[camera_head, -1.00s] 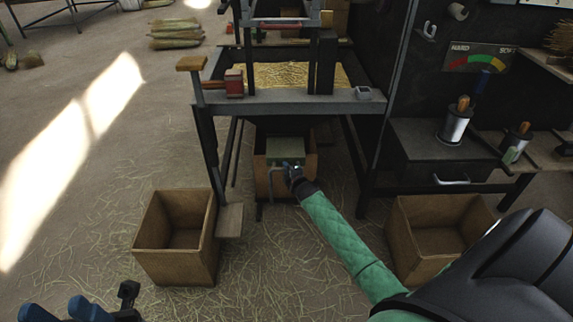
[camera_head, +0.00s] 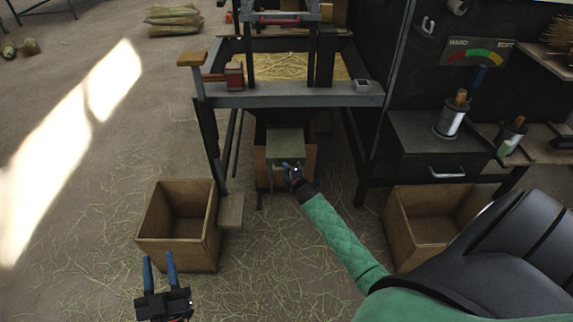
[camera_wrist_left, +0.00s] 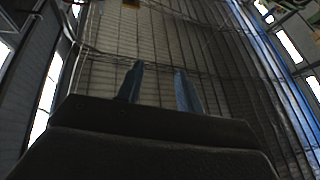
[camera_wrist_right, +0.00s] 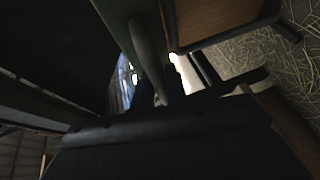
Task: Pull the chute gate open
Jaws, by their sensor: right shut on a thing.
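The chute gate (camera_head: 285,146) is a green-grey plate below the bench's hopper, above a wooden box. It sticks out toward me. My right gripper (camera_head: 289,168) is at its front edge, shut on the gate's handle, which is mostly hidden by the fingers. In the right wrist view a grey-green bar (camera_wrist_right: 148,45) runs down between the fingers. My left gripper (camera_head: 160,264) is open and empty, low in the head view, with its blue fingers pointing up and apart. The left wrist view also shows the spread fingers (camera_wrist_left: 160,88) with nothing between them.
A straw-filled bench tray (camera_head: 290,67) stands above the gate. A wooden box (camera_head: 260,180) is under the gate. Open wooden boxes stand at left (camera_head: 180,253) and right (camera_head: 410,258). A drawer cabinet (camera_head: 440,145) is at right. The straw-strewn floor is free at far left.

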